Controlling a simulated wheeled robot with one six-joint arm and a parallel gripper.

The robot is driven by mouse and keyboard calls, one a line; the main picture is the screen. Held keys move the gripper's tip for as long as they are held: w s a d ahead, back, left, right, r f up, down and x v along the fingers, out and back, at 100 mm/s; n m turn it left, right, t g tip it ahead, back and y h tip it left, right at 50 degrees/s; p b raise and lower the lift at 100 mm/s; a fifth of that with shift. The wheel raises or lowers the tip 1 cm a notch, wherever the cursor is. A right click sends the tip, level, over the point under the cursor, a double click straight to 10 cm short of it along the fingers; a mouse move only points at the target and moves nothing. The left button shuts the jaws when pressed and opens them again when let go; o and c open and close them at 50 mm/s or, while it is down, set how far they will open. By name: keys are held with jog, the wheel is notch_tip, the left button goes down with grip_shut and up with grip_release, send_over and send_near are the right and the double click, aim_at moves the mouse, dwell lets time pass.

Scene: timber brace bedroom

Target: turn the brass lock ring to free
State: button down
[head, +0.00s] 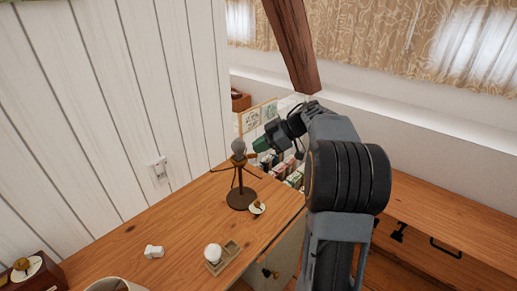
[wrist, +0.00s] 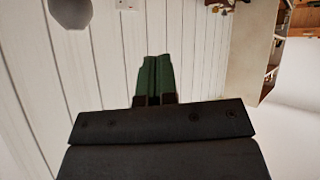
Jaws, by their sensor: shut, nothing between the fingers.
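A dark stand (head: 241,198) with a round base stands on the wooden desktop, with thin arms spreading from its post. A grey bulb (head: 238,146) sits at its top, and a small brown-gold collar (head: 238,159) shows just under the bulb. I cannot tell for sure whether this collar is the brass lock ring. My gripper (head: 261,144) has green fingers, shut and empty, close to the right of the bulb with no clear contact. In the wrist view my shut fingers (wrist: 159,62) point at the white boards, and the grey bulb (wrist: 70,10) is cut off at upper left.
A white disc with a brass-coloured knob (head: 257,207) lies by the stand's base. A wooden tray (head: 231,248) holds a white globe (head: 213,252). White pieces (head: 154,252) lie left of it. A dark wooden box (head: 40,276) stands at lower left. A timber brace (head: 292,45) slants above my arm.

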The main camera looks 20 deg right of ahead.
aim_at(253, 156)
jog(key=w+d+f+t+h, duration=0.1)
jog(key=d+f+h, duration=0.4)
jog(key=d+h, duration=0.1)
jog(key=w+a+f, duration=0.1)
jog(key=w+f, duration=0.6)
jog(key=w, duration=0.2)
jog(key=shift+w+a+f+t, duration=0.25)
jog(key=shift+w+f+t, duration=0.05)
jog(key=shift+w+f, duration=0.1)
